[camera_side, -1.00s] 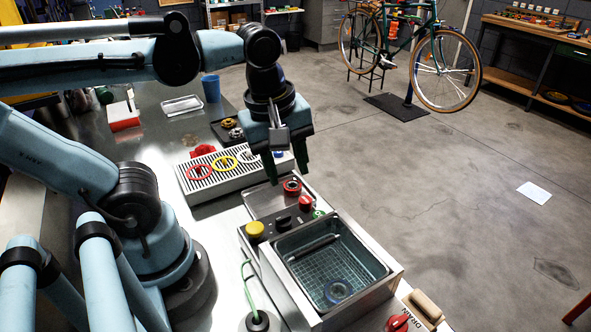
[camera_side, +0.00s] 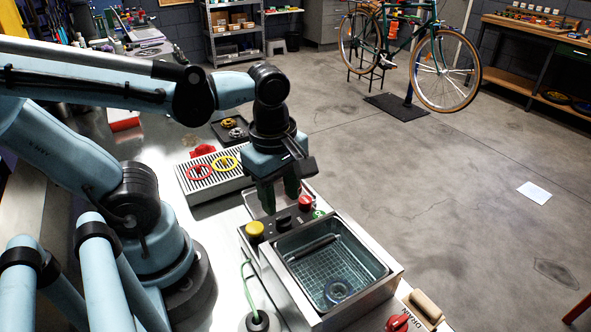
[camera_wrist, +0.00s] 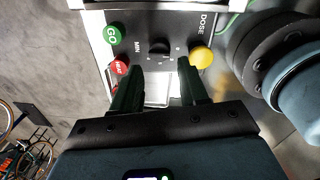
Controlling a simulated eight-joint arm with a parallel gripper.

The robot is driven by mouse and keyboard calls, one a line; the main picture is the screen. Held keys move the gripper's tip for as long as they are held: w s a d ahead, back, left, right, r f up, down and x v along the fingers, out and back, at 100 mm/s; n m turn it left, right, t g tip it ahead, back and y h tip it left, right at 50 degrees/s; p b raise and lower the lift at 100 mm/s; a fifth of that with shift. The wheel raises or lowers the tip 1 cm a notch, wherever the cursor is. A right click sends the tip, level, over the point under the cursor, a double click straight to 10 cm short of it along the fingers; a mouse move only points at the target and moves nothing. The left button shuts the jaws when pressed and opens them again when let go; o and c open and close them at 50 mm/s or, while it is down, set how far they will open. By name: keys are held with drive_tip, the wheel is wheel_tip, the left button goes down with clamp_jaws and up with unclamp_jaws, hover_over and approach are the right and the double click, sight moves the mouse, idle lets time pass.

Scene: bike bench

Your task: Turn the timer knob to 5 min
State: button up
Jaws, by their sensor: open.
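My gripper (camera_side: 280,200) points down just above and behind the black knob. In the wrist view my gripper (camera_wrist: 160,88) has its two dark fingers apart, with nothing between them. The knob's exact setting is too small to read.
The open tank (camera_side: 335,262) holds a wire basket and a dark ring. A ribbed rack (camera_side: 205,183) with coloured rings stands behind the panel. A red drain handle (camera_side: 397,323) and a tan block (camera_side: 425,306) are at the front right.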

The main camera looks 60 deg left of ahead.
sight(282, 217)
drive_tip(key=shift+w+f, duration=0.15)
drive_tip(key=shift+f, duration=2.6)
drive_tip(key=shift+c, duration=0.3)
drive_tip(key=c, duration=0.7)
drive_tip(key=shift+o, duration=0.2)
